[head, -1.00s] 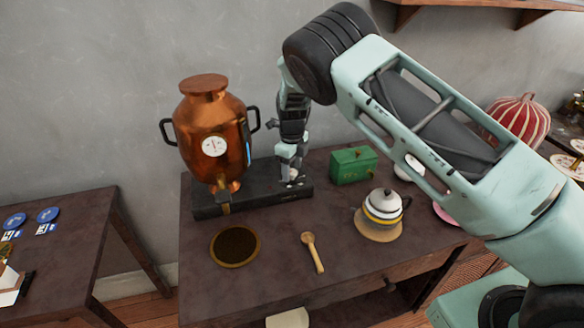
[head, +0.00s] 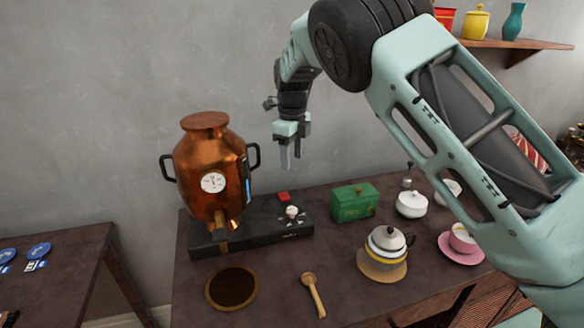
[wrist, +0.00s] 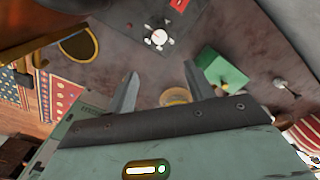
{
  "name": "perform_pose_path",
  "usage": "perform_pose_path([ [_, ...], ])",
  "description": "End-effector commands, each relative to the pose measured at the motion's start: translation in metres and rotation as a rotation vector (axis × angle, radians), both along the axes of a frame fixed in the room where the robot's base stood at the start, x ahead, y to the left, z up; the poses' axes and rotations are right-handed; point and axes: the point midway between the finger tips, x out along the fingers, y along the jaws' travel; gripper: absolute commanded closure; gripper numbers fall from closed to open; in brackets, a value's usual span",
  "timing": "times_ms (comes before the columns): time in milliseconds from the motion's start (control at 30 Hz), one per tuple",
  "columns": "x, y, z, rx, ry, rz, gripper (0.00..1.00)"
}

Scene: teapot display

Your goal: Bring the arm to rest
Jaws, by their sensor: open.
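My gripper (head: 291,158) hangs in the air above the back of the dark table, fingers pointing down. In the wrist view my gripper (wrist: 168,92) shows its two fingers spread, with nothing between them. Below it is a black base (head: 262,232) with a white knob (head: 292,212) and a red switch (head: 283,196). The knob also shows in the wrist view (wrist: 159,37). A copper urn (head: 207,160) with a dial stands on the left of the base, apart from my gripper.
A green box (head: 354,202), a white lidded pot (head: 411,204), a banded teapot (head: 387,243) and a pink cup (head: 462,238) stand to the right. A shelf (head: 518,44) is at upper right.

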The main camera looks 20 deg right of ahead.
Motion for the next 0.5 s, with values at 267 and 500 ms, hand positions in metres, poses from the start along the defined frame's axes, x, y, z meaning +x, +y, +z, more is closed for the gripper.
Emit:
perform_pose_path([
  [267,0.000,0.000,0.003,-0.001,0.001,0.000,0.47],
  [500,-0.015,0.006,0.007,0.031,0.008,0.107,0.47],
])
